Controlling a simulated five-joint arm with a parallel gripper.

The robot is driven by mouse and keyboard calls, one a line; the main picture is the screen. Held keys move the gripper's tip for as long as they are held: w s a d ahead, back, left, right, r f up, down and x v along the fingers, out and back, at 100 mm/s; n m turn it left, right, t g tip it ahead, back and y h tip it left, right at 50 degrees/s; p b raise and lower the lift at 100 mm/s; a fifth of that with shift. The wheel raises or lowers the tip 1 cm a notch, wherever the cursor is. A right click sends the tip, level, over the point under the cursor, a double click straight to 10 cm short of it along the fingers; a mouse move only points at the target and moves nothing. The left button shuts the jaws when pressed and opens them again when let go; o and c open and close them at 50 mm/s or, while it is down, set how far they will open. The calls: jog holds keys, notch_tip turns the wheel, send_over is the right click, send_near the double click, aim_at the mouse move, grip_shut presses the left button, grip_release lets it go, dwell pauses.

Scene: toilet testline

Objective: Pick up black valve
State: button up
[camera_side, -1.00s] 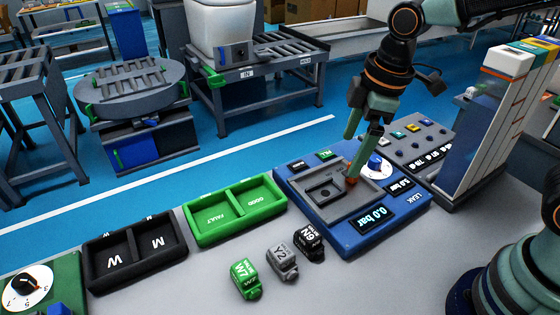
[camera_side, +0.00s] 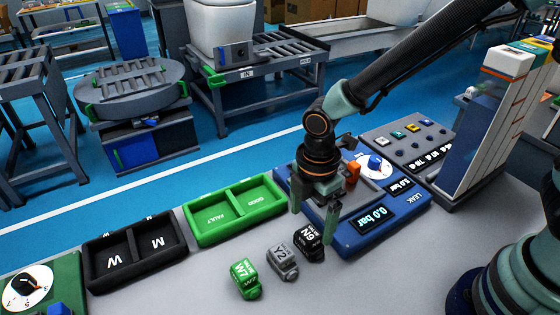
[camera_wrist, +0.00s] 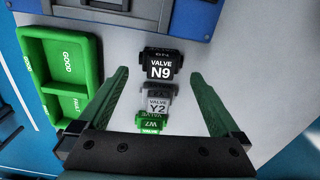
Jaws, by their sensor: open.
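The black valve (camera_side: 309,243), marked N9, stands on the grey table in front of the blue leak-test panel. It also shows in the wrist view (camera_wrist: 160,64), ahead of the fingertips and between their lines. My gripper (camera_side: 314,222) is open and empty, just above and behind the black valve, fingers pointing down. In the wrist view my gripper (camera_wrist: 158,82) has its two green fingers spread wide on either side of the valve row. The fingers appear apart from the valve.
A grey valve Y2 (camera_side: 282,262) and a green valve W7 (camera_side: 246,279) stand close by in a row. A green GOOD/FAULT tray (camera_side: 193,237) and a black two-compartment tray (camera_side: 92,287) lie left. The blue panel (camera_side: 352,247) is right behind.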

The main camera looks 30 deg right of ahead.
aim_at(310, 233)
jog(key=shift+s+f, duration=0.1)
jog(key=shift+f, duration=2.6)
jog(key=shift+c, duration=0.3)
jog(key=c, duration=1.4)
jog(key=shift+r, duration=0.1)
